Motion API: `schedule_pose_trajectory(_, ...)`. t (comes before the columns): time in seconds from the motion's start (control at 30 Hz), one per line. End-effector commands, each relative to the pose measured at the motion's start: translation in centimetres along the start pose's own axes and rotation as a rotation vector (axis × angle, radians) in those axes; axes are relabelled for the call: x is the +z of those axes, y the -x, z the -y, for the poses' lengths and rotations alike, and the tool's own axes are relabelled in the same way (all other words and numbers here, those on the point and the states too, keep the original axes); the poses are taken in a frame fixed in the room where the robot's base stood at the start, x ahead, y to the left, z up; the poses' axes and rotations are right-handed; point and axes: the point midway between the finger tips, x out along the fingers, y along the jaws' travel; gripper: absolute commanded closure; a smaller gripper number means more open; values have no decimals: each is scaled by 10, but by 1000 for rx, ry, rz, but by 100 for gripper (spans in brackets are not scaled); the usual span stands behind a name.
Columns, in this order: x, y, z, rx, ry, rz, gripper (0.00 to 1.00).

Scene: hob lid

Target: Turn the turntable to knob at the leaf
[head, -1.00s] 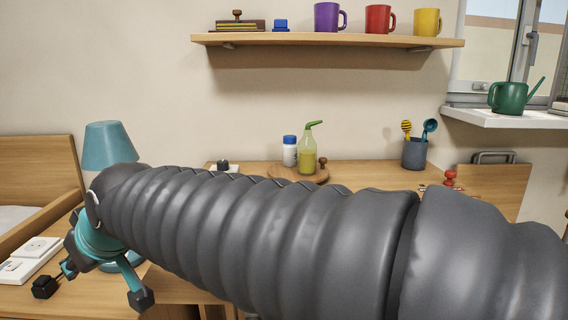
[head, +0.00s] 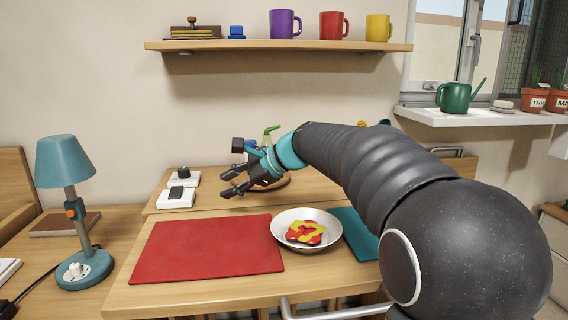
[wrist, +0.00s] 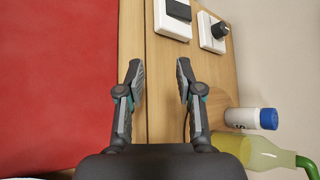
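The wooden turntable shows only as a small edge (head: 285,183) behind my gripper in the head view. In the wrist view, part of what looks like its disc (wrist: 220,98) shows beside my right finger. A bottle with yellow-green liquid (wrist: 248,150) and a white bottle with a blue cap (wrist: 252,118) stand there. The turntable's knob is hidden, and I see no leaf mark. My gripper (head: 232,170) is open and empty, in front of and left of the turntable; the wrist view also shows its fingers (wrist: 160,70) apart, over the wooden tabletop.
A red mat (head: 205,248) and a bowl of red and yellow pieces (head: 278,238) lie in front. Two white switch boxes, one with a flat black switch (head: 176,198) and one with a black knob (head: 184,173), stand left of my gripper. A shelf (head: 290,47) hangs above.

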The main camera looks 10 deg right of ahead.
Motion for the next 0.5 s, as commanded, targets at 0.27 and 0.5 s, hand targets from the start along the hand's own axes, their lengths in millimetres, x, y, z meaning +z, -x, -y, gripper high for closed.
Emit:
schedule_pose_trajectory(0.27,-135,95,48,-220,-600,207,64)
schedule_pose_trajectory(0.5,-225,140,57,-377,-793,394,64)
